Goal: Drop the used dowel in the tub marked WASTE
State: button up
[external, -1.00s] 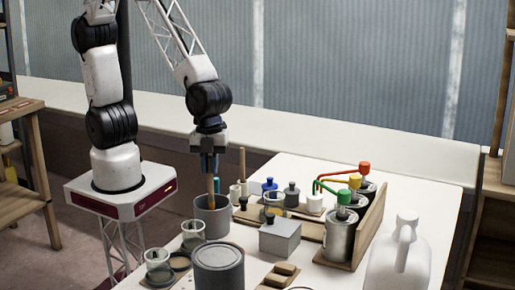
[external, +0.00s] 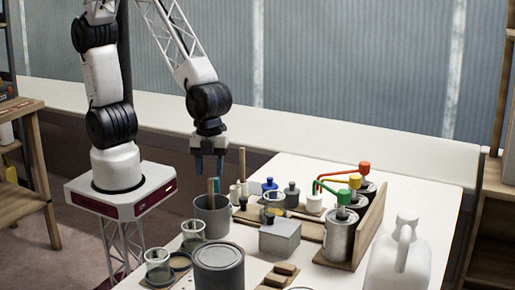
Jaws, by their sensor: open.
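A brown wooden dowel (external: 211,191) stands in a grey open tub (external: 213,220) at the near left of the table, its top end above the rim and its lower part hidden inside. A thin teal item (external: 217,186) shows beside the dowel. My gripper (external: 209,174) is open and empty just above the dowel, with its fingers pointing down. No WASTE marking can be read on the tub from here.
A pale upright stick (external: 242,164) and small jars stand behind the tub. A large grey can (external: 219,266) and glass beakers (external: 193,234) stand in front. A grey box (external: 280,238), cans with coloured levers (external: 341,236) and a white jug (external: 399,258) are to the right.

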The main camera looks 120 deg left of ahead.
jog(key=shift+r, duration=0.15)
notch_tip(320, 180, up, 8)
jog(key=shift+s+a+f, duration=0.2)
jog(key=shift+a+f, duration=0.05)
jog(key=shift+a, duration=0.15)
dwell(1.2)
jog(key=s+a+r+n, duration=0.4)
jog(key=s+a, duration=0.1)
jog(key=s, duration=0.3)
jog(key=s+a+r+n+t, duration=0.1)
jog(key=s+a+r+n, duration=0.3)
jog(key=s+a+n, duration=0.1)
jog(key=s+a+r+n+t+y, duration=0.1)
jog(key=s+a+r+n, duration=0.2)
jog(key=s+a, duration=0.4)
jog(key=shift+s+r+n, duration=0.4)
jog(key=shift+s+n, duration=0.3)
jog(key=shift+s, duration=1.15)
